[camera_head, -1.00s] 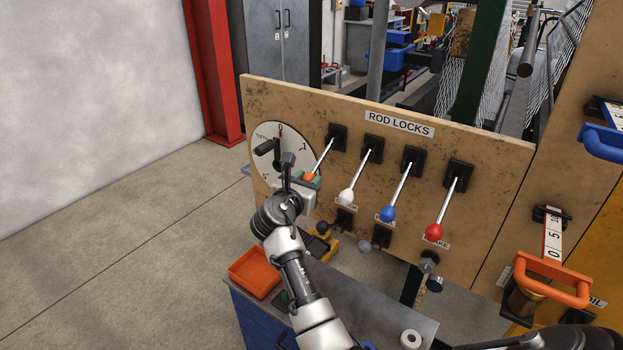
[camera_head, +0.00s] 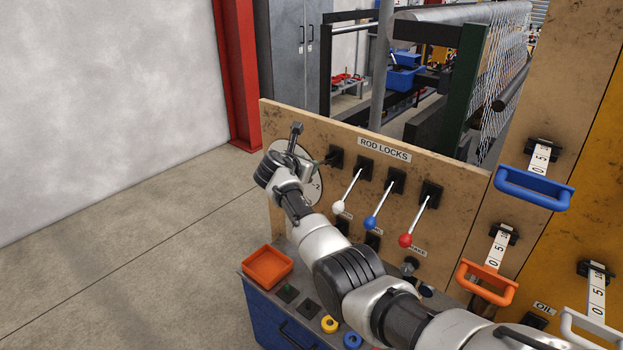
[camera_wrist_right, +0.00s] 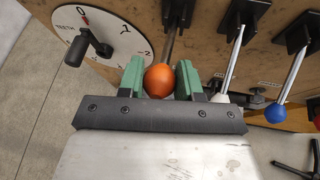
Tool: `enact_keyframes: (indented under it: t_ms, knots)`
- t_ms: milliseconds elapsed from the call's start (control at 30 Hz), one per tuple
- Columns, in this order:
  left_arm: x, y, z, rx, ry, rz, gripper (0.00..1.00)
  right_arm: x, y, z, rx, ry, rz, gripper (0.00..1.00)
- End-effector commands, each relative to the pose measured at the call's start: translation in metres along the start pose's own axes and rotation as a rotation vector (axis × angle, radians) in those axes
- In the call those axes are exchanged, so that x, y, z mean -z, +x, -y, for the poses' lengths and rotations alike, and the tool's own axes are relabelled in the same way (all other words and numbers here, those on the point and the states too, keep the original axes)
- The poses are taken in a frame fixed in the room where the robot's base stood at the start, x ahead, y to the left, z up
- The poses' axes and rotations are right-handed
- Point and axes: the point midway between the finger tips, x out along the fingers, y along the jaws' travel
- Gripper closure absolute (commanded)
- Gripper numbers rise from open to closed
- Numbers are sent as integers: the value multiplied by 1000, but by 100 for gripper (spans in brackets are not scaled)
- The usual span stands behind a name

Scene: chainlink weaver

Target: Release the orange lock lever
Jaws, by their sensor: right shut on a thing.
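The orange lock lever is leftmost in the row under the ROD LOCKS sign. Its orange ball knob (camera_wrist_right: 159,80) shows in the right wrist view, between the green finger pads of my right gripper (camera_wrist_right: 160,82), which is shut on it. Its dark-looking rod (camera_wrist_right: 173,42) runs up to a black mount. In the head view the black mount (camera_head: 335,156) shows, but my right wrist hides the knob and fingers. The rod there appears short, reaching left and outward, unlike the neighbouring levers that slope down. My left gripper is not in view.
White (camera_head: 339,207), blue (camera_head: 371,222) and red (camera_head: 405,240) lever knobs stand right of the orange one. A round dial (camera_wrist_right: 100,35) with a black crank handle is close on the left. An orange tray (camera_head: 268,267) sits on the bench below.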

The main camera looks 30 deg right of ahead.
Motion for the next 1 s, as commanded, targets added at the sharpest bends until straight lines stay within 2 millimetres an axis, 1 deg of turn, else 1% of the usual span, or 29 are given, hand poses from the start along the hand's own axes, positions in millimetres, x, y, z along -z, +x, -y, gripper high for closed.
enact_keyframes:
  t_ms: [33,133,367,500,1000]
  knots:
    - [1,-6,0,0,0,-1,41,-17,-1,-4,-2,1,14,100]
    - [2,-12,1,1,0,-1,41,-26,1,-7,-1,2,16,100]
    - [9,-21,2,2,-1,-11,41,-39,4,-8,-3,3,16,100]
    - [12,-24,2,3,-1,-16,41,-42,5,-8,-3,3,15,100]
    - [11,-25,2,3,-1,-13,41,-43,6,-8,-3,4,14,100]
